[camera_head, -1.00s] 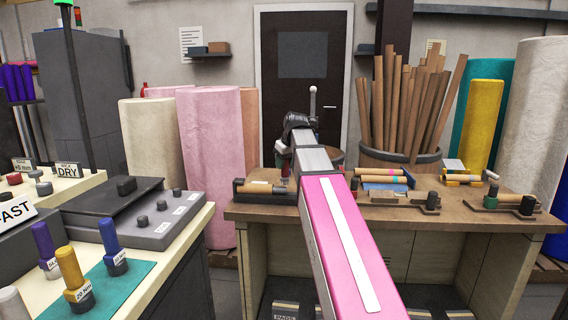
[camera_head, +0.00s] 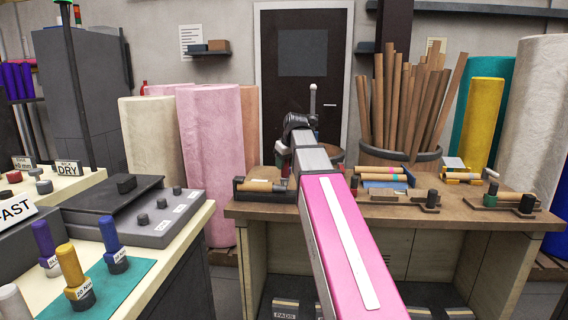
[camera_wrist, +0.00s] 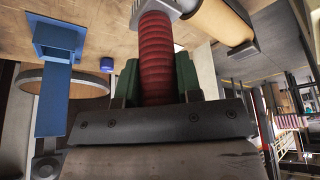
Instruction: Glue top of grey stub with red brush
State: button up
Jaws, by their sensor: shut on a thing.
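The red brush has a red ribbed handle (camera_wrist: 157,60) that stands between the green fingers of my gripper (camera_wrist: 158,86) in the wrist view. The gripper is shut on this handle. A grey-white part at the handle's far end runs out of the top of the picture; the bristles are not visible. In the head view my gripper (camera_head: 284,172) is small and partly hidden by my arm, over the back of the wooden bench. A tan roll (camera_wrist: 215,22) lies close to the brush's far end in the wrist view; I cannot tell whether they touch. I cannot pick out the grey stub with certainty.
The wooden bench (camera_head: 333,211) carries a tan roll in a black holder (camera_head: 258,187), banded tubes (camera_head: 384,172) and another holder (camera_head: 510,199). A tub of brown tubes (camera_head: 400,158) stands behind. A pale counter (camera_head: 190,235) with coloured handles is at left.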

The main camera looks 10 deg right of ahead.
jog(key=a, duration=0.1)
jog(key=w+a, duration=0.1)
jog(key=shift+a, duration=0.35)
jog(key=shift+s+d, duration=0.1)
dwell(0.3)
jog(key=shift+s+d, duration=0.2)
jog(key=shift+d, duration=0.45)
jog(key=shift+s+d, duration=0.2)
jog(key=shift+d, duration=0.45)
jog(key=a, duration=0.1)
jog(key=w+a, duration=0.1)
jog(key=shift+a, duration=0.4)
